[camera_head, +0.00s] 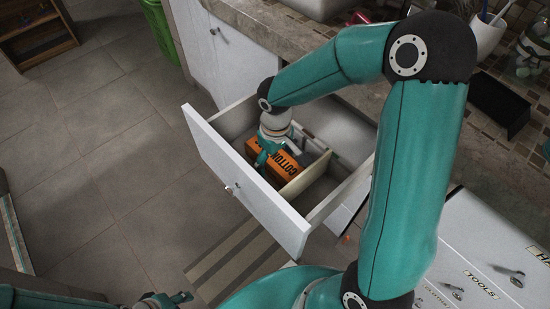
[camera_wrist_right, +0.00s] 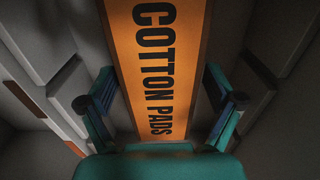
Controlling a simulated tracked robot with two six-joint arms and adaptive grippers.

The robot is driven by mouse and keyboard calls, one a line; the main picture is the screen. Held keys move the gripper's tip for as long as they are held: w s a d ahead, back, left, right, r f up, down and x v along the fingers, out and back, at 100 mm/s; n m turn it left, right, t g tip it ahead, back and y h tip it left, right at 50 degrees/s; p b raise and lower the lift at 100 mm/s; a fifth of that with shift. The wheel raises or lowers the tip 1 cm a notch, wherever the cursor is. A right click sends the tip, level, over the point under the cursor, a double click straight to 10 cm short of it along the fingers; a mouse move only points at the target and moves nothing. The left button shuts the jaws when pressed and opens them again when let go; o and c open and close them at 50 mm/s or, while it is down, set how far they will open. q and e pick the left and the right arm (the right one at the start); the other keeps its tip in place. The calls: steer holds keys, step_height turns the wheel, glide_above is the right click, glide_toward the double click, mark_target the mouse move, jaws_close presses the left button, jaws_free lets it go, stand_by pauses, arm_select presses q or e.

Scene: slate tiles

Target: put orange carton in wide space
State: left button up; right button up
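The orange carton (camera_head: 287,162), lettered "COTTON PADS", lies in the pulled-out white drawer (camera_head: 240,182), on the near-left side of a pale divider (camera_head: 305,174). My right gripper (camera_head: 265,160) is down in the drawer at the carton. In the right wrist view the carton (camera_wrist_right: 155,70) runs between the two fingers of that gripper (camera_wrist_right: 160,80). A narrow gap seems to show on each side, so the fingers look open around it. My left gripper (camera_head: 170,300) is at the bottom edge of the head view, away from the drawer; its opening is unclear.
The drawer has several compartments, partly hidden by my right arm. A stone counter (camera_head: 265,25) runs behind it, with a white cup (camera_head: 487,35) and a black box (camera_head: 498,103). A green bin (camera_head: 160,25) stands behind left.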

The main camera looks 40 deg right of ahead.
mark_target(276, 157)
steer(key=shift+r, duration=0.45)
step_height(276, 157, up, 10)
steer(key=p, duration=0.2)
steer(key=shift+r+p, duration=0.15)
steer(key=shift+p, duration=0.2)
steer(key=shift+r, duration=0.5)
